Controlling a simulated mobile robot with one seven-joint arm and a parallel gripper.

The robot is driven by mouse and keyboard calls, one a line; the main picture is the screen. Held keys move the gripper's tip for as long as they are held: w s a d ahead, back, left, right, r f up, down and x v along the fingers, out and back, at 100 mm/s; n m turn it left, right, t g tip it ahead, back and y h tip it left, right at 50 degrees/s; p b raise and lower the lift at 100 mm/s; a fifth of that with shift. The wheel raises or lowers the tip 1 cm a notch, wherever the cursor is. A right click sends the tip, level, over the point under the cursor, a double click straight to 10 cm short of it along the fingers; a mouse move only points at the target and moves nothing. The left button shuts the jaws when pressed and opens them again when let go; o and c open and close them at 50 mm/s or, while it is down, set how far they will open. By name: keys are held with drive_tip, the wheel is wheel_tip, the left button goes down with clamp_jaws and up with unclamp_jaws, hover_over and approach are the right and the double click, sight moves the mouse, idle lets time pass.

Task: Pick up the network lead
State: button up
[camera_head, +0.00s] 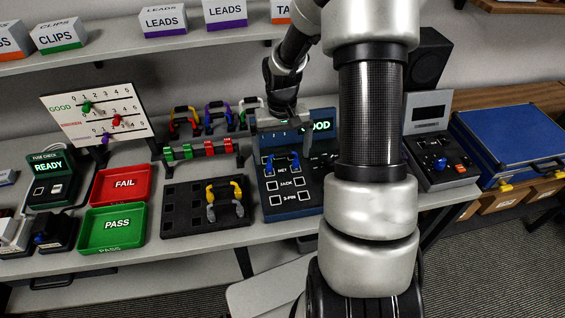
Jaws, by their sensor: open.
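A blue lead (269,165) sits on the tester (275,210), its two blue ends at the row marked NET; I take this for the network lead. My gripper (283,145) is open just above and behind the lead, at the tester's upper part. The gripper's body hides part of the tester's top and screen, where "OOD" shows in green. Whether a finger touches the lead, I cannot tell.
A black pad (180,210) with a yellow-ended lead (211,200) lies left of the tester. Red FAIL (122,187) and green PASS (108,230) trays stand farther left. Racked leads (183,120) stand behind. A blue case (510,140) is at right. My arm covers the tester's right side.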

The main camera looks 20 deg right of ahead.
sight(282, 169)
wheel_tip(282, 169, down, 5)
drive_tip(key=shift+w+d+r, duration=0.1)
drive_tip(key=shift+w, duration=0.05)
drive_tip(key=c, duration=1.2)
wheel_tip(282, 169, up, 10)
drive_tip(key=shift+r, duration=0.1)
drive_tip(key=shift+r+p, duration=1.15)
drive_tip(key=shift+r, duration=0.3)
drive_tip(key=shift+f, duration=0.1)
